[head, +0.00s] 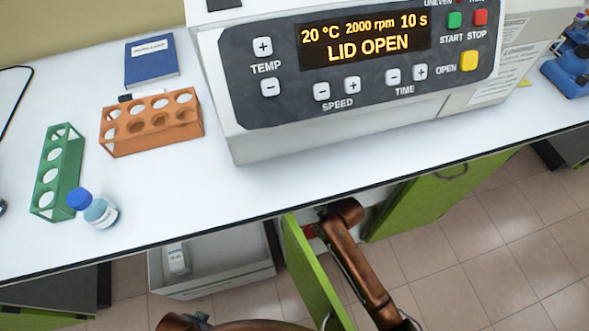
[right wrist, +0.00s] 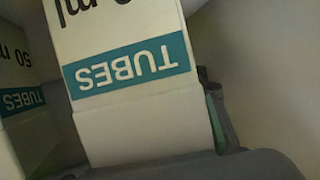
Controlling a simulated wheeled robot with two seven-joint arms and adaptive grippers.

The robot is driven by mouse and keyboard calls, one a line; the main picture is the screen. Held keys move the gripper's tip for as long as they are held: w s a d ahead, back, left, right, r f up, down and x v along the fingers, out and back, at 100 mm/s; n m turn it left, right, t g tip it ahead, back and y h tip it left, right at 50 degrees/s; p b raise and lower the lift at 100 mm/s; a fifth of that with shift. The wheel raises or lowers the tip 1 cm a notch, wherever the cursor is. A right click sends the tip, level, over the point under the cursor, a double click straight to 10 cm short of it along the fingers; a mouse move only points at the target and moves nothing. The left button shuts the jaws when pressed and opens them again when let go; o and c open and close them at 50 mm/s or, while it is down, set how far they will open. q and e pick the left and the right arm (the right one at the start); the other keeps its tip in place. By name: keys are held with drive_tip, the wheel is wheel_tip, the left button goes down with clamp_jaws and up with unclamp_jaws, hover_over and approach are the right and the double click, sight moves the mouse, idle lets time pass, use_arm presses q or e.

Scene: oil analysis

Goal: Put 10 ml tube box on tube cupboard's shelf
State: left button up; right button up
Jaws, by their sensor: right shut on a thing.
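A white tube box (right wrist: 125,70) with a teal TUBES band fills the middle of the right wrist view, upside down in the picture. Its volume text is cut off at the top edge, so I cannot read the number. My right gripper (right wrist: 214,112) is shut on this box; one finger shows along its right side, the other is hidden. A second white box (right wrist: 18,85), marked 50 m and TUBES, stands at the left. In the head view my right arm reaches into the open cupboard (head: 305,262) under the bench, and its gripper is hidden there. My left gripper is out of view.
A green door (head: 425,195) stands to the right of my arm. An open drawer (head: 215,285) with a small white item is to its left. The bench (head: 180,215) above carries a centrifuge (head: 350,110), an orange rack (head: 150,130), a green rack (head: 55,175) and a blue-capped bottle (head: 98,210).

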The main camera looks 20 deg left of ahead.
drive_tip(key=shift+r, duration=0.1)
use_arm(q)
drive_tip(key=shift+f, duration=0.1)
use_arm(e)
drive_tip(key=o, duration=1.5)
drive_tip(key=shift+f, duration=0.2)
drive_tip(key=shift+c, duration=0.2)
drive_tip(key=shift+r, duration=0.1)
drive_tip(key=shift+d+r, duration=0.15)
drive_tip(key=shift+d, duration=0.05)
drive_tip(key=shift+p+v, duration=0.75)
drive_tip(key=shift+v, duration=0.45)
drive_tip(key=shift+s+d+r+p, duration=0.3)
drive_tip(key=shift+s+d+r, duration=0.05)
drive_tip(key=shift+d+r, duration=0.1)
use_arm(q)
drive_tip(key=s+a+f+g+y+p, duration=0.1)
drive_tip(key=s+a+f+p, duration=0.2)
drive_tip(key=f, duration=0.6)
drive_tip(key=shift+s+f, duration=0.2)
use_arm(e)
drive_tip(key=v, duration=0.8)
drive_tip(key=shift+f, duration=0.25)
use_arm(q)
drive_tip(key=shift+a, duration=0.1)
use_arm(e)
drive_tip(key=shift+s, duration=0.1)
